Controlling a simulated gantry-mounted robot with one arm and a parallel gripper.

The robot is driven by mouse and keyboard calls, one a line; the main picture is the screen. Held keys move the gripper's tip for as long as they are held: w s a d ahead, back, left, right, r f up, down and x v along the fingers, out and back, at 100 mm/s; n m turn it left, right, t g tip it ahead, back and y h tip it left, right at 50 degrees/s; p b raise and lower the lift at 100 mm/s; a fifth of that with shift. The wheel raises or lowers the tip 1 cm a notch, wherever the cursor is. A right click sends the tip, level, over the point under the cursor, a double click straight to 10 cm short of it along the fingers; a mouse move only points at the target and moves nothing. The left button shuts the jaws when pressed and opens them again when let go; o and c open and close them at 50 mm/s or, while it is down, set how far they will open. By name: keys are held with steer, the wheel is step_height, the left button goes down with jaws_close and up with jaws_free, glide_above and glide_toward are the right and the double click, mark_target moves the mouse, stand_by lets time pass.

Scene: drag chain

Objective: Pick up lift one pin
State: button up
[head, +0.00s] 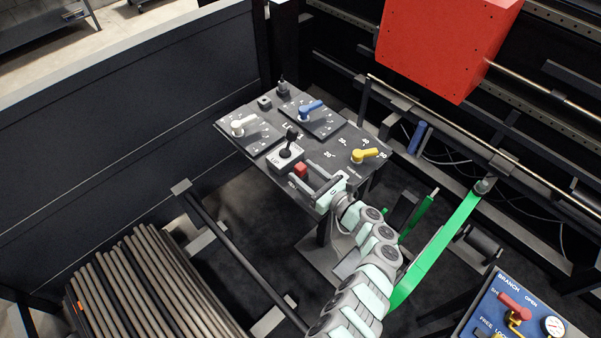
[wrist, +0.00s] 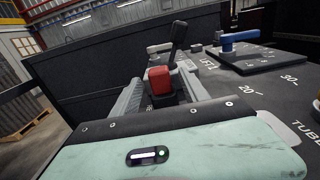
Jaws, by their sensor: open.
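A small red block (head: 300,170), which I take to be the lift one pin, sits at the front of the control panel, just in front of a black lever (head: 290,140) on a pale plate marked UP. My gripper (head: 303,175) reaches in from the front, open, with a finger on each side of the red block. In the wrist view the red block (wrist: 159,79) shows between the two grey fingers (wrist: 162,92), with the lever (wrist: 177,42) rising behind it. Its lower part is hidden, and I cannot tell whether the fingers touch it.
The dark panel (head: 335,143) also carries a white handle (head: 240,125), a blue handle (head: 311,108) and a yellow handle (head: 368,155). A red box (head: 440,45) hangs at the upper right. Several rods (head: 150,285) lie at the lower left.

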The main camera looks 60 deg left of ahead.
steer(key=shift+x, duration=1.05)
steer(key=shift+c, duration=0.4)
steer(key=shift+w, duration=0.1)
jaws_close()
